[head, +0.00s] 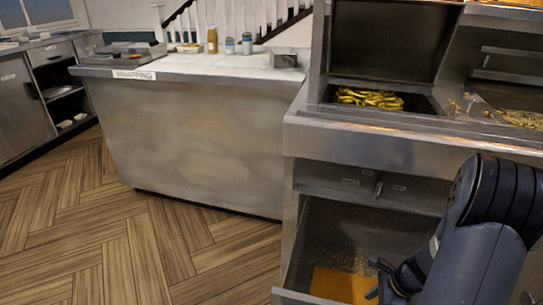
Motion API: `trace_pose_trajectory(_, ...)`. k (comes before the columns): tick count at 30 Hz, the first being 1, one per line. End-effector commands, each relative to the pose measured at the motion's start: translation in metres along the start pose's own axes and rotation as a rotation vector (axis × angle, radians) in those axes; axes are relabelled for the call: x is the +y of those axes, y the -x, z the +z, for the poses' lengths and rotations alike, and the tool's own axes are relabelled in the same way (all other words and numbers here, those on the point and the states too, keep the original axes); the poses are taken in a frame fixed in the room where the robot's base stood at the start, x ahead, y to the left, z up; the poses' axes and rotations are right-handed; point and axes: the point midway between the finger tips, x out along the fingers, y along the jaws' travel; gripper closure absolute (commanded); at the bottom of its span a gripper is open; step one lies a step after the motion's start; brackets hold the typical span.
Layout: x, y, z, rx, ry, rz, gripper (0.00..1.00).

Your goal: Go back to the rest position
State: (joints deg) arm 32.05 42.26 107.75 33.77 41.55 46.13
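My arm comes in from the right edge and reaches down over the open lower compartment (300,262) of the frying range. My gripper (373,280) is dark and small in the view, at the lower right. Its two fingertips stand apart with orange showing between them, and I see nothing held. A flat orange piece (335,287) lies in the compartment, just left of and behind the fingers. Whether the fingers touch it I cannot tell. My arm hides the right side of the compartment.
The steel range (400,148) stands above the compartment, with yellow fried food (368,97) in its well. A steel counter labelled WRAPPING (190,130) stands left, with bottles and cans on top. The wooden floor (130,250) is clear at the lower left.

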Motion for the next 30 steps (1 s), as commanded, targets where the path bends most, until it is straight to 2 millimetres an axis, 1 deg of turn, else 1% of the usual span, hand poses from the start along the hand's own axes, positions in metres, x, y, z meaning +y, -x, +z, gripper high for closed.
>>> trace_pose_trajectory(1,0.000,0.012,0.005,0.000,0.000,0.000,0.63)
trace_pose_trajectory(18,0.000,0.081,0.034,0.000,0.000,0.000,0.63)
trace_pose_trajectory(24,0.000,0.099,0.041,0.000,-0.001,-0.001,0.63)
trace_pose_trajectory(30,0.000,0.106,0.044,0.000,-0.001,0.001,0.63)
